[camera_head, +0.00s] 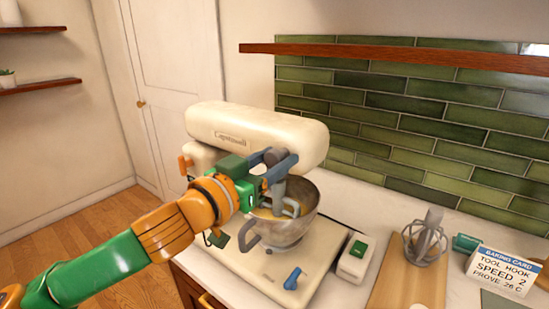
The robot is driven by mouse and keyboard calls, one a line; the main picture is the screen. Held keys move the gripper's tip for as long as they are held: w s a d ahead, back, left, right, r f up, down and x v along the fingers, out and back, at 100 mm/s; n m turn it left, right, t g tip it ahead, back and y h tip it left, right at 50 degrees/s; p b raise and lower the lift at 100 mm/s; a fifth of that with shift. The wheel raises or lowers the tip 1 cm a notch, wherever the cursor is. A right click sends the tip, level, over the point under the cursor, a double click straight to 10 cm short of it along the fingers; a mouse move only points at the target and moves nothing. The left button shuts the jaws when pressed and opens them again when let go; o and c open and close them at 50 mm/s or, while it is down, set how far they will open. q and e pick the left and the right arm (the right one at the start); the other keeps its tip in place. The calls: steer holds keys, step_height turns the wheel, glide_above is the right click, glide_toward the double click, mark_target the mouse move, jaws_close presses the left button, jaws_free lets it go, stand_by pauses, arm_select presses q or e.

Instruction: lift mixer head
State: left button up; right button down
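The cream stand mixer's head (230,125) lies roughly level above the metal bowl (300,232), in the middle of the head view. A grey tool hangs from its underside into the bowl, which holds something yellowish. My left gripper (280,156) is under the front part of the head. Its two blue-grey fingers lie either side of a dark grey hub there; whether they touch or grip it I cannot tell. The gripper and wrist hide part of the mixer's neck. An orange knob (185,163) shows on the mixer's left side. My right gripper is not in view.
A blue lever (292,279) is on the mixer's base plate (245,262). A cream box with a green top (355,258), a wooden board (398,278), a grey whisk (425,243) and a baking card (502,270) are to the right. A wooden shelf (400,55) hangs above.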

arm_select(q)
jaws_close()
stand_by(1.1)
